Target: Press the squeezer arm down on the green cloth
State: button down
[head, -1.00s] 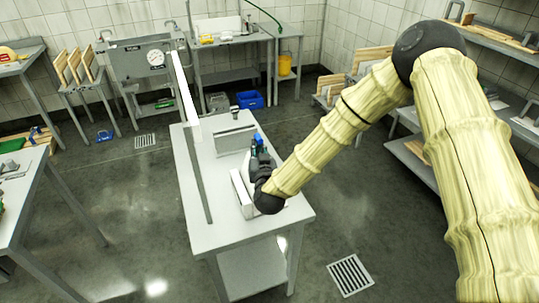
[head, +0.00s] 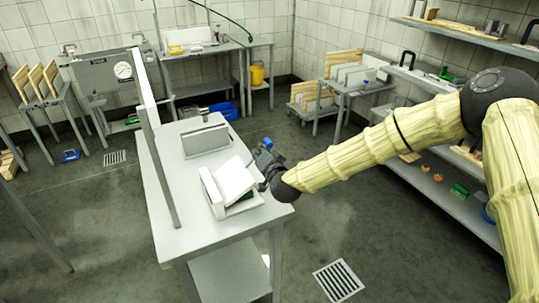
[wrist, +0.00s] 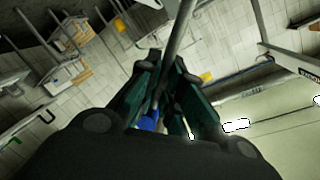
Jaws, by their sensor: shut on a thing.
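The squeezer stands on the white table (head: 185,235) in the head view, with an upright white plate (head: 211,193) at left. Its squeezer arm seems to be the tilted white plate (head: 235,179) beside it, raised at a slant. My gripper (head: 264,159) is at the right edge of this plate. In the wrist view my gripper's dark green fingers (wrist: 165,75) close around a grey bar (wrist: 181,30) with a blue part (wrist: 150,118), likely the squeezer arm's handle.
A tall grey post with a white panel (head: 149,95) rises along the table's left side. Shelves (head: 445,180) stand at the right. The floor right of the table is clear, with a drain grate (head: 338,281).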

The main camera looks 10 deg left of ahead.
jog(key=shift+w+d+f, duration=0.15)
jog(key=shift+f, duration=0.2)
jog(key=shift+m, duration=0.3)
jog(key=c, duration=1.5)
grip_release()
jog(key=shift+c, duration=0.2)
jog(key=v, duration=1.2)
